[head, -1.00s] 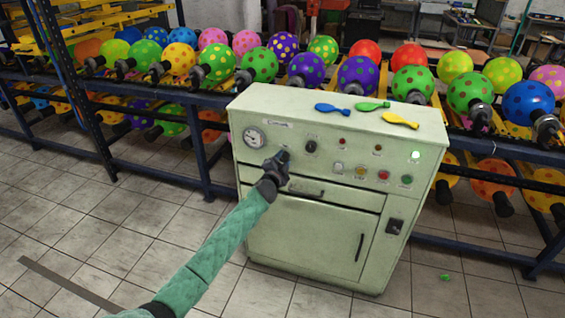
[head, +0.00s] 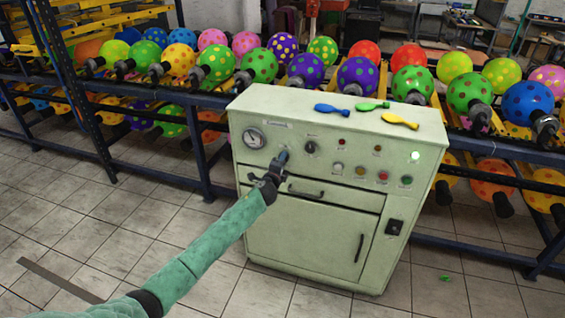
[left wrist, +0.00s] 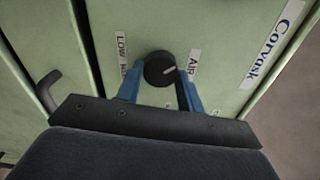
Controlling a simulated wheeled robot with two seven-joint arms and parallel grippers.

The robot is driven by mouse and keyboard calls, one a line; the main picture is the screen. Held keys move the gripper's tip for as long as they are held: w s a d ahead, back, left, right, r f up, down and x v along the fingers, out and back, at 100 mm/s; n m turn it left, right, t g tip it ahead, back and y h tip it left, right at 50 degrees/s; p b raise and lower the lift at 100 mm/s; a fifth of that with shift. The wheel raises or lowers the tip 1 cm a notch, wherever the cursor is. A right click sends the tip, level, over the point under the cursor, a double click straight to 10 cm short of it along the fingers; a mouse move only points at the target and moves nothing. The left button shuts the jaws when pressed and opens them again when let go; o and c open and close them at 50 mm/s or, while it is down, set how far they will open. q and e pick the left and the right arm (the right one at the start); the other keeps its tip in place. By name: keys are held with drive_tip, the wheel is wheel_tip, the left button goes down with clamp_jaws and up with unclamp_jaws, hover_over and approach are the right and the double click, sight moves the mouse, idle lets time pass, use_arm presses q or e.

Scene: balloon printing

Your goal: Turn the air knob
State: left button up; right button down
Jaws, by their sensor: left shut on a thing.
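The air knob (left wrist: 160,69) is a round black knob with a white mark on the green machine's front, beside the "Air" label (left wrist: 192,66) in the left wrist view. Its mark points roughly toward that label. My left gripper (left wrist: 160,85) has its blue fingers on either side of the knob and is shut on it. In the head view my left gripper (head: 282,157) reaches the panel right of the gauge (head: 253,138) and covers the knob. My right gripper is not in view.
Another black knob (head: 311,147) sits close to the right of my gripper. Buttons and lamps lie further right. A drawer handle (head: 306,190) is just below. Flat balloons lie on the machine top (head: 280,100). Racks of balloons (head: 358,75) stand behind. The floor in front is clear.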

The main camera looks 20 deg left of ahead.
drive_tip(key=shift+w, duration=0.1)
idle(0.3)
use_arm(q)
drive_tip(key=o, duration=1)
drive_tip(key=shift+c, duration=0.2)
drive_tip(key=shift+s, duration=0.1)
drive_tip(key=s+b, duration=0.1)
drive_tip(key=s, duration=0.6)
drive_tip(key=shift+s+b, duration=0.3)
drive_tip(key=shift+b, duration=0.1)
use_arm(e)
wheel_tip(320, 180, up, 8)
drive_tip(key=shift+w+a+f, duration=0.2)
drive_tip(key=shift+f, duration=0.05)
use_arm(q)
drive_tip(key=shift+a, duration=0.1)
